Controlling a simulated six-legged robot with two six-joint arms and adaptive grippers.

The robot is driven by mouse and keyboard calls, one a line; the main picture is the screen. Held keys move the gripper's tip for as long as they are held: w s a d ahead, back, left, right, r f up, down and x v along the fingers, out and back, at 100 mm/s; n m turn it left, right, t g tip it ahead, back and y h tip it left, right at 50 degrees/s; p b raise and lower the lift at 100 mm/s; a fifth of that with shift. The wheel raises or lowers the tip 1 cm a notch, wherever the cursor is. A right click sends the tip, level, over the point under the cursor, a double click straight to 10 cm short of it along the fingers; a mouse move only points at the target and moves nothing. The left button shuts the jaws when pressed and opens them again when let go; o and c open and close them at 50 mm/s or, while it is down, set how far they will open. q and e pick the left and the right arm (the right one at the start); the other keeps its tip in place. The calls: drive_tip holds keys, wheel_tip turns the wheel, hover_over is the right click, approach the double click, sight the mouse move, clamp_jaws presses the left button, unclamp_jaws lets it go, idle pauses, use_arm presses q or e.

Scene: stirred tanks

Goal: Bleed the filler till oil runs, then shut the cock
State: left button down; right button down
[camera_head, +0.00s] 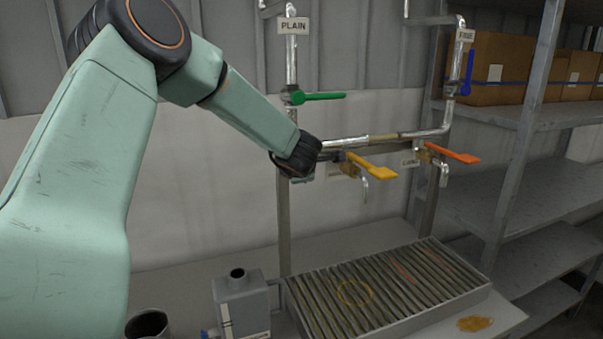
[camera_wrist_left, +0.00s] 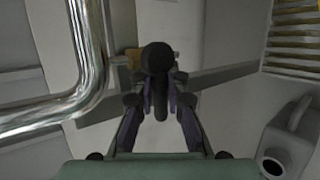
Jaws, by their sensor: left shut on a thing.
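My left gripper (camera_head: 300,160) is at the left end of the horizontal pipe (camera_head: 375,139), beside the yellow-handled cock (camera_head: 371,167). The left wrist view shows its fingers (camera_wrist_left: 160,95) closed around a black handle with a round knob (camera_wrist_left: 158,57). In the head view that handle is hidden by the gripper. A brass part (camera_wrist_left: 131,60) shows behind it. An orange-handled cock (camera_head: 453,154) is to the right. Short spouts hang below the yellow cock (camera_head: 365,190) and the orange one (camera_head: 443,176). I see no liquid running from either. My right gripper is not in view.
A green lever (camera_head: 318,97) is on the PLAIN pipe (camera_head: 291,50); a blue lever (camera_head: 468,72) is further right. Below are a slatted drip tray (camera_head: 440,302), a grey can (camera_head: 242,303) and a dark cup (camera_head: 147,323). A brown puddle (camera_head: 475,324) lies beside the tray. Shelving (camera_head: 530,120) stands right.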

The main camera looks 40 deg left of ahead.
use_arm(q)
drive_tip(key=shift+s+f, duration=0.1)
drive_tip(key=shift+f, duration=0.05)
drive_tip(key=c, duration=1.3)
unclamp_jaws()
drive_tip(key=shift+a, duration=0.25)
drive_tip(key=shift+c, duration=0.2)
drive_tip(key=shift+d, duration=0.2)
drive_tip(key=shift+d+r, duration=0.15)
drive_tip(key=shift+r, duration=0.1)
drive_tip(key=v, duration=1.1)
drive_tip(key=shift+s, duration=0.25)
drive_tip(key=shift+s+d+r, duration=0.15)
drive_tip(key=shift+d, duration=0.05)
